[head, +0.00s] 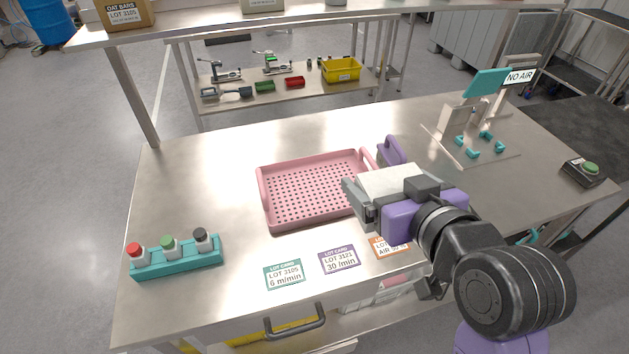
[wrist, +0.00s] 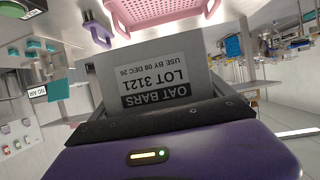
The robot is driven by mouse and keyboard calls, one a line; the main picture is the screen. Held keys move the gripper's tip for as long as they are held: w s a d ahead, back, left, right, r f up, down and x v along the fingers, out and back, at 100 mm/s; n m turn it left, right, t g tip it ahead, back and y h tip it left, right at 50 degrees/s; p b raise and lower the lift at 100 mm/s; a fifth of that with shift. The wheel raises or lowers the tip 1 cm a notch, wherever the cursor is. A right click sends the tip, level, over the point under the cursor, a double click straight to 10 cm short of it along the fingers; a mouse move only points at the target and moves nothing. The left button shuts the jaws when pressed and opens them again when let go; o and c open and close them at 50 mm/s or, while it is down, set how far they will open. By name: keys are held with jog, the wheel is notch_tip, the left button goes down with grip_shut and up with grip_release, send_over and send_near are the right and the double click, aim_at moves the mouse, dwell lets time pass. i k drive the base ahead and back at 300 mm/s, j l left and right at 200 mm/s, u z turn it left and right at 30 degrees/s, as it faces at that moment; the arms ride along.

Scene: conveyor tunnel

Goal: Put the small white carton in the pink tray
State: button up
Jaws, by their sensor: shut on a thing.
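The small white carton (head: 392,179) is held in my gripper (head: 388,188), which is shut on it. In the wrist view the carton (wrist: 150,72) fills the middle, with a label reading OAT BARS LOT 3121 upside down. The pink tray (head: 265,205) is a perforated, low-walled tray with handles, lying on the steel table. Its visible floor is empty. My gripper and the carton cover its right end in the head view; how high the carton is above the table is hard to tell. The tray (wrist: 165,12) also shows beyond the carton in the wrist view.
A purple handled object (head: 391,150) stands just behind the carton, right of the tray. Lot cards (head: 339,259) lie in front. A teal button block (head: 176,257) is at front left, a teal-clamped fixture (head: 480,143) at back right. The table left of the tray is clear.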

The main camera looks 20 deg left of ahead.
aim_at(328, 187)
jog(key=i+j, duration=0.7)
